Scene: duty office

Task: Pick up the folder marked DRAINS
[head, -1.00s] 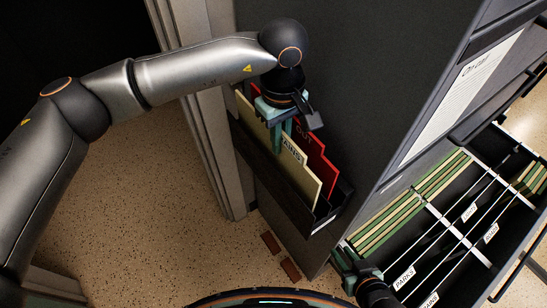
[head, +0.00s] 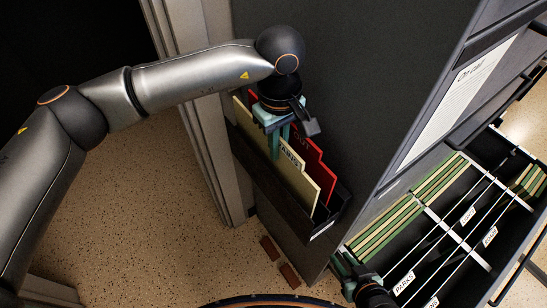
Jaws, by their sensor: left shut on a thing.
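The cream folder (head: 300,181) stands in a dark wall holder (head: 268,178) on the side of the cabinet. Its white tab label (head: 291,154) is partly covered by my gripper, and its last letters look like "AINS". My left gripper (head: 278,144) comes down from above and is shut on the top edge of this folder. The folder's lower part is hidden in the holder. My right gripper (head: 343,266) is low in the picture, beside the open drawer; its fingers are too small and dark to read.
A red folder (head: 316,163) marked "OUT" stands close behind the cream one. An open drawer (head: 453,231) with green and cream hanging files lies at the right. A paper sheet (head: 455,95) is on the cabinet front. Two reddish-brown blocks (head: 270,248) lie on the floor.

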